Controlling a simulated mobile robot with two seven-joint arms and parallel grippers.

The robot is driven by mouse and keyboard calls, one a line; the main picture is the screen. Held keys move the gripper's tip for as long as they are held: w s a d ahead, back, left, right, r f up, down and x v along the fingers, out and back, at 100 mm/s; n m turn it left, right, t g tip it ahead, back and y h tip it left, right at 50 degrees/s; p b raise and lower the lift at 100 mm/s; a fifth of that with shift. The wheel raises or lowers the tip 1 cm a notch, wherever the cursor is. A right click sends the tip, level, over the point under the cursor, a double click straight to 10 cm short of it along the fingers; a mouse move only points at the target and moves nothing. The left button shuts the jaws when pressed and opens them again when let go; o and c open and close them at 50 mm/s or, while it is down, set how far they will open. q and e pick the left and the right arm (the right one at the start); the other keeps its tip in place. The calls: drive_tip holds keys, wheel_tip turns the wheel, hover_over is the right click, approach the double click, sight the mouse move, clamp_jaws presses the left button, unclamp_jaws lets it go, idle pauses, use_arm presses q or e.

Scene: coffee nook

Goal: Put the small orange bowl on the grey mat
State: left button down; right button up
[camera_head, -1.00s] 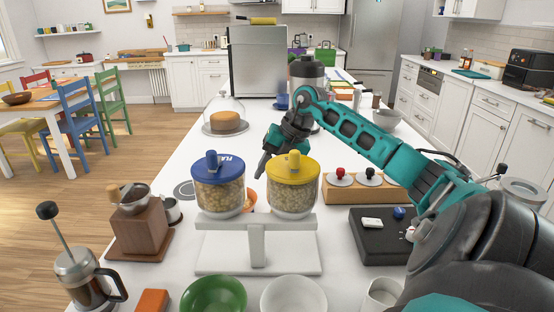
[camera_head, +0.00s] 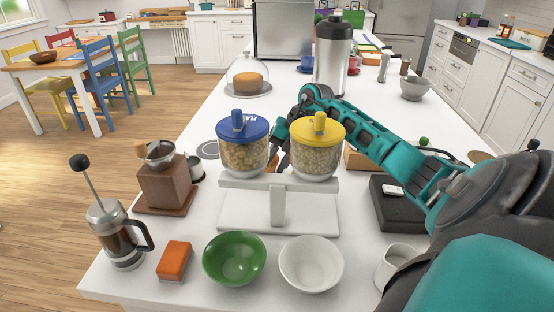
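A small patch of orange (camera_head: 272,164), likely the small orange bowl, shows between the two cereal dispensers, mostly hidden behind them. A round grey mat (camera_head: 208,149) lies flat on the counter left of the blue-lidded dispenser, partly hidden by it. My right gripper (camera_head: 281,157) points down behind the dispensers, close to the orange patch. Its fingertips are largely covered by the yellow-lidded jar, so I cannot see whether they are open or hold the rim. My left gripper is not in view.
The blue-lidded dispenser (camera_head: 243,150) and yellow-lidded dispenser (camera_head: 316,155) stand on a white stand (camera_head: 235,212) in front of my gripper. A coffee grinder (camera_head: 166,187) and small metal jug (camera_head: 195,170) stand near the mat. A glass-domed cake (camera_head: 249,81) stands farther back.

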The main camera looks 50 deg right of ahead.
clamp_jaws()
drive_tip(key=shift+d, duration=0.1)
drive_tip(key=shift+w+d, duration=0.2)
drive_tip(key=shift+d, duration=0.1)
drive_tip(key=shift+w+d, duration=0.35)
drive_tip(key=shift+w, duration=0.05)
drive_tip(key=shift+o, duration=1.2)
unclamp_jaws()
drive_tip(key=b+v, duration=0.1)
drive_tip(key=v, duration=1.2)
